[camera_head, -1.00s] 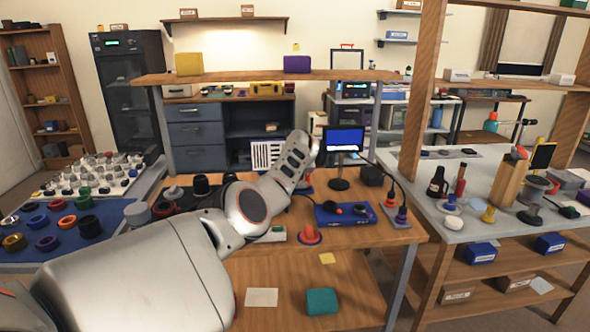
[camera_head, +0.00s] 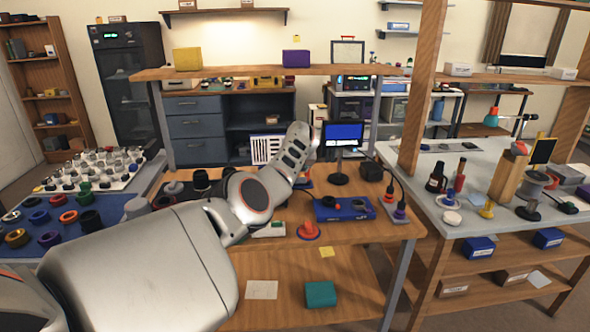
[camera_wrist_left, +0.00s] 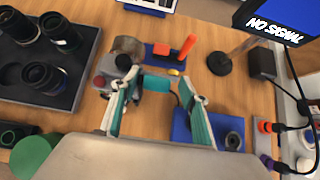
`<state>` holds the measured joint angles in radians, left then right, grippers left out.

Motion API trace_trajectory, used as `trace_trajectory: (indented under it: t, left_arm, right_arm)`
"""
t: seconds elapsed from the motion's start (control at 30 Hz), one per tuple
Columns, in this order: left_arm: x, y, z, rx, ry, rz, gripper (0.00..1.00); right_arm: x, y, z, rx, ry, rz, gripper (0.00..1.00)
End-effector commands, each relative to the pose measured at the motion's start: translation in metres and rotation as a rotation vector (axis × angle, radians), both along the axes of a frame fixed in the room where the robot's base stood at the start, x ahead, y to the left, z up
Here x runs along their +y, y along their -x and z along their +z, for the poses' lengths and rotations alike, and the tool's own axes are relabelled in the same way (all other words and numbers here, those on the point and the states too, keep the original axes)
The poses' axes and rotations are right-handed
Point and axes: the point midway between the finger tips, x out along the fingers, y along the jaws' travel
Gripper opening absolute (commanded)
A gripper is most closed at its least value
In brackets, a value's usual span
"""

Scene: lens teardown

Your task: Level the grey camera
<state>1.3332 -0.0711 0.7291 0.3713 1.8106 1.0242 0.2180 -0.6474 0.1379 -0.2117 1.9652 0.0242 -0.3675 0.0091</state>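A grey camera-like body (camera_wrist_left: 112,66) with a dark round part and a red spot sits on the wooden bench in the left wrist view. The left finger of my left gripper (camera_wrist_left: 158,90) overlaps it in the picture, and I cannot tell whether they touch. The teal fingers are spread apart, with a teal piece showing between them. In the head view my left arm reaches over the bench; its fingertips and the grey camera are hidden there. My right gripper is not in view.
A dark tray (camera_wrist_left: 58,100) of black lens parts lies to the left. A teal box (camera_head: 320,294) is on the lower shelf.

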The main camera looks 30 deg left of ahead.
Motion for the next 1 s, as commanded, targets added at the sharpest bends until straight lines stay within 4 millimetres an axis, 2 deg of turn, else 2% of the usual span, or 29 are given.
trace_trajectory:
  t: [0.27, 0.43, 0.57, 0.8, 1.0]
  left_arm:
    - [0.000, 0.002, -0.005, 0.007, 0.002, 0.001, 0.43]
    - [0.000, 0.001, 0.003, 0.006, 0.002, 0.001, 0.43]
    - [0.000, 0.001, 0.022, 0.004, 0.003, 0.003, 0.43]
    - [-0.001, 0.000, 0.068, 0.003, 0.002, 0.000, 0.43]
    - [-0.002, 0.000, 0.090, 0.006, 0.002, -0.001, 0.43]
  right_arm:
    - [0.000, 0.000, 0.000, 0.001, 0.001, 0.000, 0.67]
    - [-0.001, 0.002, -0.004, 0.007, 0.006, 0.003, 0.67]
    - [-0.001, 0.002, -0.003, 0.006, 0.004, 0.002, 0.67]
    - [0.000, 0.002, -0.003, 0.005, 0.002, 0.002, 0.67]
    - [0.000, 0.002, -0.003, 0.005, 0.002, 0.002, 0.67]
